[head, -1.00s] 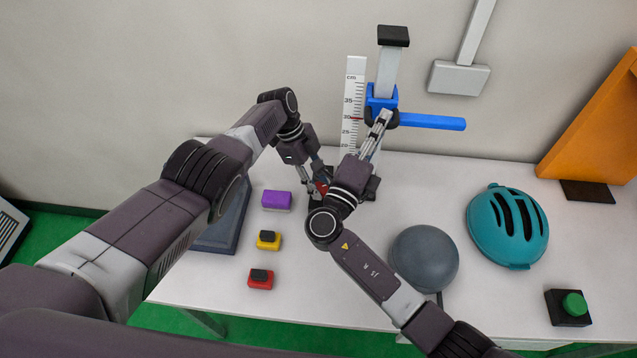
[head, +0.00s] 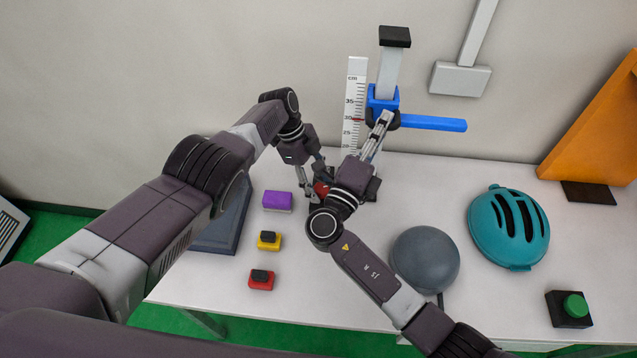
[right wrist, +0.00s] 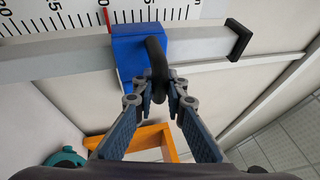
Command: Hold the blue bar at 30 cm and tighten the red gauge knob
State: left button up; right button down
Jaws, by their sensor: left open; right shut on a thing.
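The blue bar (head: 433,123) sticks out to the right from a blue slider block (head: 380,98) on a grey upright post. A red pointer (head: 357,119) by the white cm scale (head: 354,92) stands at about 30; it also shows in the right wrist view (right wrist: 106,17). My right gripper (head: 385,118) is shut on the slider's black handle (right wrist: 157,67). My left gripper (head: 313,180) is open, low near the post's base, at the red knob (head: 321,188). The knob is partly hidden by my arms, and contact is unclear.
Purple (head: 277,201), yellow (head: 269,240) and red (head: 261,280) blocks lie left on the table. A grey dome (head: 425,259), teal helmet (head: 508,227) and green button (head: 574,305) stand right. An orange panel (head: 600,130) is at far right.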

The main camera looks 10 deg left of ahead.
pick_arm(q)
jog(key=shift+r, duration=0.15)
jog(key=v, duration=1.1)
jog(key=shift+a+r, duration=0.25)
jog(key=shift+r, duration=0.05)
jog(key=shift+w, duration=0.1)
